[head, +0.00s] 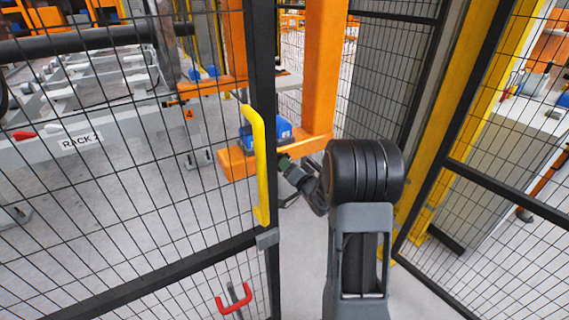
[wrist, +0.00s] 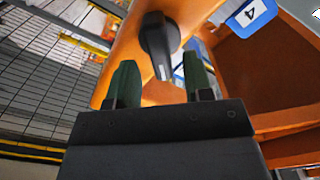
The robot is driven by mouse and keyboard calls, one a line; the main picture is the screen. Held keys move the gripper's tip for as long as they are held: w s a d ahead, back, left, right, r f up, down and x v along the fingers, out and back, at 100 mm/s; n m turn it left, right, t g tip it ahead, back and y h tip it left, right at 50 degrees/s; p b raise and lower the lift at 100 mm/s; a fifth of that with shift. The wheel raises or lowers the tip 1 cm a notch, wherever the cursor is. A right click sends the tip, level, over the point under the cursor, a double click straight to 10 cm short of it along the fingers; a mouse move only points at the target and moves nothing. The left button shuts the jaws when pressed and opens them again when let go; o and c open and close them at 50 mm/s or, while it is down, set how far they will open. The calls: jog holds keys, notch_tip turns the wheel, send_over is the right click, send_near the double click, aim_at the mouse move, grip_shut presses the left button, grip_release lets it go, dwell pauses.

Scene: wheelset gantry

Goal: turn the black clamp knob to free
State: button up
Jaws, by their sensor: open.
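The black clamp knob (wrist: 157,38) shows in the wrist view on an orange beam (wrist: 128,50). It has a round body and a bar-like handle with a pale line, pointing down in the picture. My gripper (wrist: 160,62) is open, its two dark green fingers apart on either side of the handle's lower end. I cannot tell whether either finger touches it. In the head view my gripper (head: 284,163) is small, beside the orange fixture (head: 236,166). I cannot make out the knob there.
A blue block with a "4" label (wrist: 250,14) is right of the knob. In the head view, a mesh gate with a yellow handle (head: 258,165) stands left of my arm. Another mesh panel (head: 500,215) stands to the right. An orange upright (head: 324,70) rises behind.

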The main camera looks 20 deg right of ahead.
jog(key=shift+w+a, duration=0.2)
jog(key=shift+w, duration=1.4)
jog(key=c, duration=0.7)
jog(key=shift+o, duration=0.2)
